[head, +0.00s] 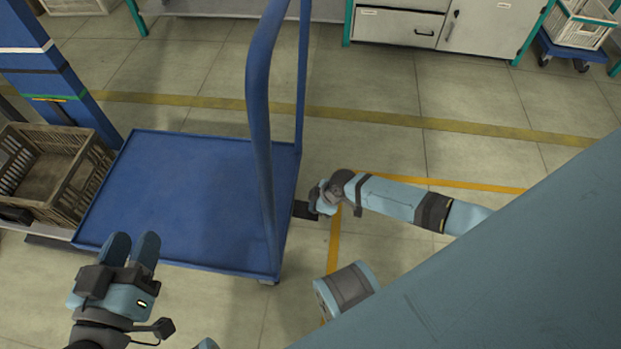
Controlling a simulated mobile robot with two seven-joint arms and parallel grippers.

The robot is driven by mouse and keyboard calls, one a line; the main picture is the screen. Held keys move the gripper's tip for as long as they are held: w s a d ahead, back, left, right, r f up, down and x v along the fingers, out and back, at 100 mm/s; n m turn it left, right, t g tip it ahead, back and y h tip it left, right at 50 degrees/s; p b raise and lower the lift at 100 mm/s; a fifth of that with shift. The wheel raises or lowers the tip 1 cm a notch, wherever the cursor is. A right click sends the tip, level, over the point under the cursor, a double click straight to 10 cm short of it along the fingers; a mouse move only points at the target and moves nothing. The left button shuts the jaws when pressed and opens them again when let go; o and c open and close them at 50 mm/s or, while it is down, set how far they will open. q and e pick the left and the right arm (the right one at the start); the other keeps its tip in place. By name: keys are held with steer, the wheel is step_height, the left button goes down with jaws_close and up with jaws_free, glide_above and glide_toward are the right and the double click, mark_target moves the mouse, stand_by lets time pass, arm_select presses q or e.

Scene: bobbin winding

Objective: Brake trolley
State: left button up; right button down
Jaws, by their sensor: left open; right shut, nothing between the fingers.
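The blue trolley (190,195) stands on the floor, with its flat bed empty and its tall blue push handle (260,120) at the right end. A small dark flat part (304,210), perhaps the brake pedal, sticks out low at the handle end. My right gripper (318,200) is shut and empty, right beside this dark part. I cannot tell whether they touch, and the fingertips are partly hidden. My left gripper (132,248) is open and empty, its fingers showing over the front left edge of the bed.
A brown slatted crate (48,180) stands close to the trolley's left side, near a blue post (55,75). Grey cabinets (440,25) and a wheeled dolly (575,50) with a pale crate are at the back. The tiled floor with yellow lines is clear behind the trolley.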

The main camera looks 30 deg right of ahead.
arm_select(q)
steer(key=shift+s+f, duration=0.1)
steer(key=shift+s, duration=0.1)
arm_select(e)
steer(key=shift+s+d+f, duration=0.1)
steer(key=shift+d+f, duration=0.05)
steer(key=shift+f, duration=0.35)
arm_select(q)
steer(key=shift+w+r, duration=0.15)
steer(key=shift+r, duration=0.05)
steer(key=shift+r, duration=0.15)
